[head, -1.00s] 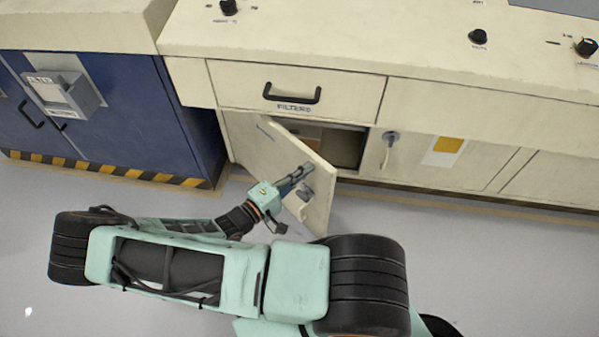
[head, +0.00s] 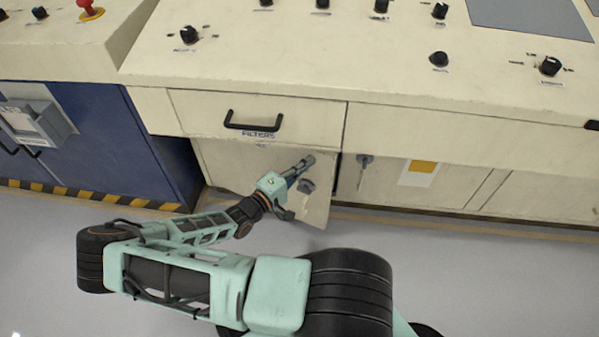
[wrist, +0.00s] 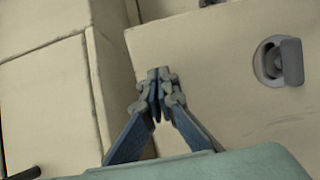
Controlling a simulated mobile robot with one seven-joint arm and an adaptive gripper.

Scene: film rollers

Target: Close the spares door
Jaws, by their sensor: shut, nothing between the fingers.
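The spares door (head: 232,168) is the cream door below the filters drawer. It is hinged on its left, and its right edge stands a little out from the cabinet front. A grey latch handle (head: 306,186) sits near its free edge; it also shows at the right in the wrist view (wrist: 282,62). My gripper (head: 308,160) is shut and empty. Its fingertips (wrist: 156,76) are at the door's outer face, left of the latch in the wrist view. I cannot tell whether they touch.
The filters drawer (head: 258,118), with a black handle, is shut above the door. A key-like fitting (head: 363,170) sticks out of the panel to the right. A blue cabinet (head: 100,150) stands at the left. The grey floor (head: 450,275) at the right is clear.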

